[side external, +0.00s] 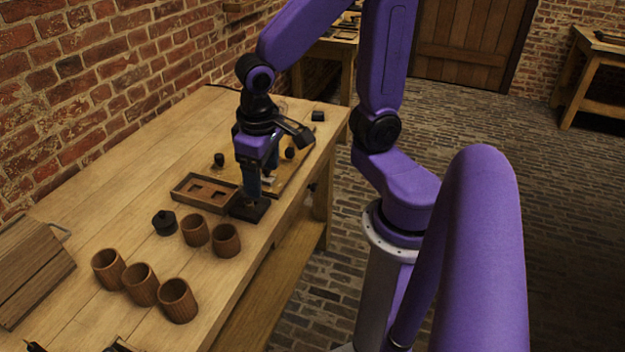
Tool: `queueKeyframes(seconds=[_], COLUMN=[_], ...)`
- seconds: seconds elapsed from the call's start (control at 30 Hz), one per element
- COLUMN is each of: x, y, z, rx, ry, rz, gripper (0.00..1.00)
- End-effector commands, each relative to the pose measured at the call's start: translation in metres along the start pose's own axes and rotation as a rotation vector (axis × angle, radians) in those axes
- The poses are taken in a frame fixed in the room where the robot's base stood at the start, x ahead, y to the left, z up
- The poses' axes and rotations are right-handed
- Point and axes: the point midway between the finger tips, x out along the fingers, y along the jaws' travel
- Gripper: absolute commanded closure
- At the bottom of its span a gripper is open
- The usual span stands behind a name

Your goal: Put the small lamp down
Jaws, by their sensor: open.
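My gripper (252,198) points down over the far part of the workbench. It is open, and its fingers are right above a small dark square block (247,211) on the bench. I cannot tell whether the fingers touch the block. The small lamp cannot be made out for certain; the gripper hides part of this spot. Several brown ribbed jars stand upright nearer the camera, among them one by the bench edge (226,240) and one at the front (178,300).
A shallow wooden tray (180,194) with compartments lies left of my gripper. A dark lidded pot (164,223) stands by the jars. A board (301,158) with small dark parts lies behind my gripper. A slatted wooden box (30,268) is at the left. The bench middle-left is clear.

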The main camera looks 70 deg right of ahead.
Motion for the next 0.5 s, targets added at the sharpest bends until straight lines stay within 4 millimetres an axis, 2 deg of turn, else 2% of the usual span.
queueKeyframes(seconds=[0.1, 0.3, 0.5], x=[-0.01, -0.021, -0.024], y=[-0.01, -0.016, -0.017], z=[0.037, 0.086, 0.106], rx=[-0.35, -0.827, -1.034], ry=[-0.002, -0.001, 0.003], rz=[-0.048, -0.113, -0.142], gripper=[0.28, 0.28, 0.28])
